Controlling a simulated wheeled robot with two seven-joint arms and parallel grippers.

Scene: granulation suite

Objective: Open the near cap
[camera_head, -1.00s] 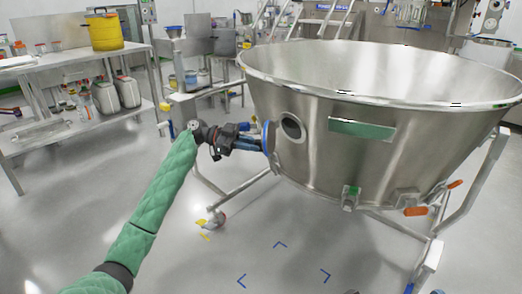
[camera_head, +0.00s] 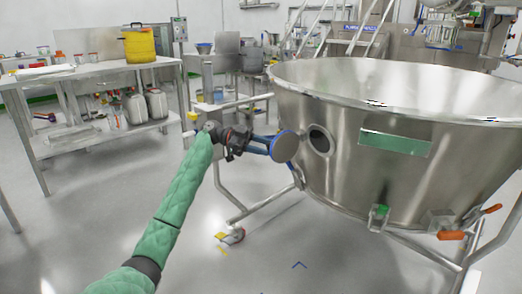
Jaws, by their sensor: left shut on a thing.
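The near cap (camera_head: 286,146) is a round grey disc with a blue rim, left of a dark round port (camera_head: 320,139) in the side of the steel vessel (camera_head: 410,165). The port is uncovered. My left gripper (camera_head: 268,146), with blue fingers, is shut on the cap's left edge. The cap's flat face is turned partly towards me. I cannot tell whether a hinge joins it to the vessel. My right gripper is not in view.
The vessel stands on a steel leg frame with a caster (camera_head: 232,236) at the lower left. Valves with orange handles (camera_head: 451,235) stick out low on the right. A steel table (camera_head: 95,70) with a yellow pot (camera_head: 138,46) stands at the left. The floor between is clear.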

